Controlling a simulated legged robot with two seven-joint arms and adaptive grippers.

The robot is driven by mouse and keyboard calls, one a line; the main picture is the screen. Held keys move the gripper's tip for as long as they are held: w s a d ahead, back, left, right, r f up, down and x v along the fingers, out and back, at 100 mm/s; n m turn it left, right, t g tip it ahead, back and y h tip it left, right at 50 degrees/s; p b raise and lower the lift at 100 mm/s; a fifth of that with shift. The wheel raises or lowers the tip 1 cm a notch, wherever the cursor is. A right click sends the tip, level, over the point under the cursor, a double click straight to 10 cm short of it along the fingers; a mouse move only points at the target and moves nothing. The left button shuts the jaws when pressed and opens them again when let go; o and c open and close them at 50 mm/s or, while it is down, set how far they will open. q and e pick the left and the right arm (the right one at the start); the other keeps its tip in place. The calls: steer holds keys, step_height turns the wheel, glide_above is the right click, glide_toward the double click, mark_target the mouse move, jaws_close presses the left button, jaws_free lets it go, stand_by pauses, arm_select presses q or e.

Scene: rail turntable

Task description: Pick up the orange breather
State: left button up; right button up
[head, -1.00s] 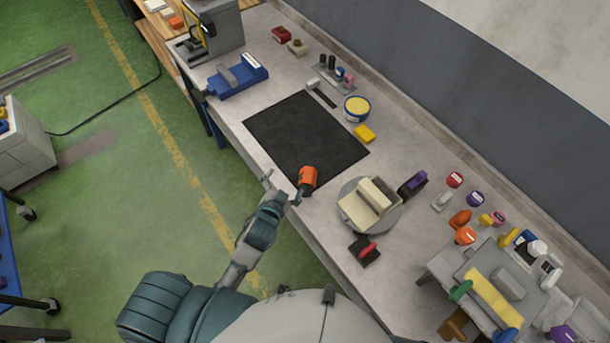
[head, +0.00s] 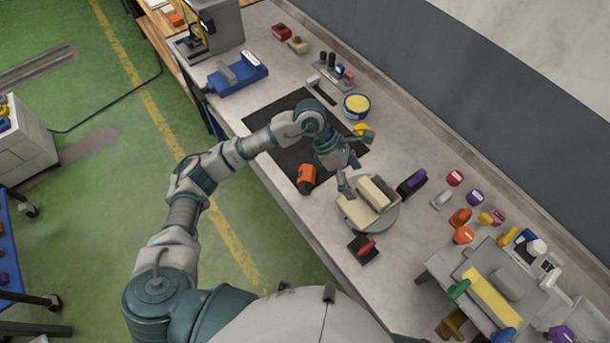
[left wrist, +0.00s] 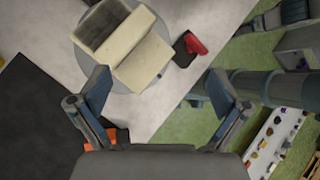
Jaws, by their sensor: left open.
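The orange breather (head: 307,174), with a dark end, lies at the front edge of the black mat (head: 275,138) on the bench. My left gripper (head: 357,163) is open and empty, above the bench to the right of the breather and apart from it. In the left wrist view the open fingers (left wrist: 158,92) frame the round turntable with cream blocks. A piece of orange, likely the breather (left wrist: 121,136), shows at lower left, mostly hidden behind the left finger. My right gripper is not in view.
The turntable (head: 389,219) with cream blocks stands right of the mat. A red-handled dark part (head: 363,249) sits in front of it. A yellow block (head: 361,129) and yellow-topped tub (head: 356,106) lie behind the gripper. Several coloured parts crowd the right side.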

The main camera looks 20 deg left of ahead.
arm_select(q)
steer(key=w+a+t+y, duration=0.1)
steer(key=w+a+y, duration=0.25)
steer(key=a, duration=0.25)
steer(key=t+y+p, duration=0.1)
steer(key=y+p, duration=0.1)
steer(key=y, duration=0.2)
glide_above(307, 176)
steer(key=shift+n, duration=0.3)
step_height(307, 176, down, 10)
steer(key=shift+r, duration=0.15)
steer(key=shift+d+f, duration=0.2)
steer(key=shift+f, duration=0.4)
step_height(307, 176, down, 4)
steer(key=shift+r+p, duration=0.15)
steer(key=shift+p, duration=0.4)
steer(key=shift+a+f, duration=0.1)
steer(key=shift+f, duration=0.5)
steer(key=c, duration=1)
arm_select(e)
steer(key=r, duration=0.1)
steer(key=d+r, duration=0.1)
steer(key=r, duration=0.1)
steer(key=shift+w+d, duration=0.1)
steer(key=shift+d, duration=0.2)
